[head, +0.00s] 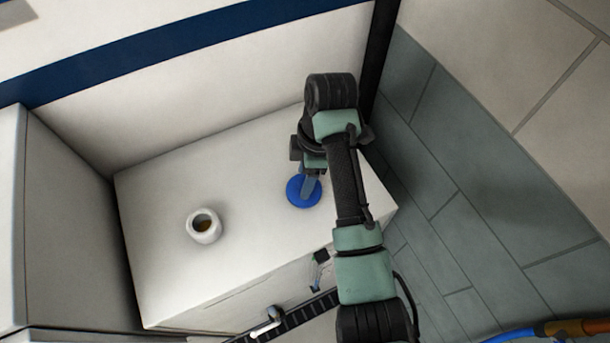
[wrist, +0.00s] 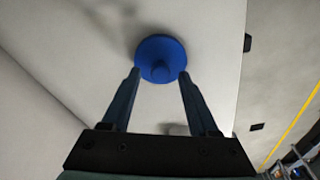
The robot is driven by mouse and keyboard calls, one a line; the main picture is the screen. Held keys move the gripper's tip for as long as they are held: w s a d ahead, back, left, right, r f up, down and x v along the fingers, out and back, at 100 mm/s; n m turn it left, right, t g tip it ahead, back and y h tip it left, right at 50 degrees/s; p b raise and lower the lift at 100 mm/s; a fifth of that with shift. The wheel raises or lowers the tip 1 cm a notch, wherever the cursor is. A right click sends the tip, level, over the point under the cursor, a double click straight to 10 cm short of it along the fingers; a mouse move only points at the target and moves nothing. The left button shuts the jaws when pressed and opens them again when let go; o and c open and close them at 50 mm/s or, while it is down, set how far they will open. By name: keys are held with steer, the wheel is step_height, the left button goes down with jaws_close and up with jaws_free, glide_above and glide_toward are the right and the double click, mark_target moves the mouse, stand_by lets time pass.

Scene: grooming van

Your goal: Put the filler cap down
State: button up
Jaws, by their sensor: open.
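The filler cap is a round blue disc (head: 304,192) with a small knob on top. It lies flat on the white cabinet top (head: 262,240), near the right part of that surface. In the wrist view the blue cap (wrist: 161,58) sits at the far end of the fingers. My gripper (head: 311,192) is right over the cap in the head view. In the wrist view its two fingers (wrist: 158,77) are spread, one on each side of the cap's near edge. Whether the fingertips touch the cap I cannot tell.
A small white round pot (head: 204,226) with an open top and brownish inside stands to the left on the cabinet top. A white wall (head: 230,80) with a blue stripe rises behind. The floor (head: 480,180) is tiled. The surface between pot and cap is clear.

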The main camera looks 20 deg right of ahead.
step_height(320, 180, up, 11)
steer(key=d+p, duration=0.1)
steer(key=p, duration=0.5)
steer(key=shift+s+d+r, duration=0.15)
steer(key=shift+s+d, duration=0.15)
steer(key=w+a+r+m+t, duration=0.2)
steer(key=w+a+r+t, duration=0.35)
steer(key=w+r, duration=0.45)
steer(key=w+a+r+m+t, duration=0.2)
steer(key=a+r+t, duration=0.15)
steer(key=r, duration=0.45)
steer(key=w+a+r+m+t, duration=0.15)
steer(key=r+t, duration=0.25)
steer(key=r, duration=0.4)
steer(key=s+a+r+m+t, duration=0.25)
steer(key=s+r+t, duration=0.2)
steer(key=r, duration=0.65)
steer(key=s+a+r+m+t, duration=0.25)
steer(key=s+r+t, duration=0.2)
steer(key=r, duration=0.55)
steer(key=s+r+m+t+h, duration=0.2)
steer(key=s+r+m+t, duration=0.1)
steer(key=s+r, duration=0.5)
steer(key=shift+s+a+r+t, duration=0.15)
steer(key=shift+s+r+t, duration=0.1)
steer(key=shift+s+t, duration=0.5)
steer(key=shift+w+m, duration=0.2)
steer(key=shift+m, duration=0.05)
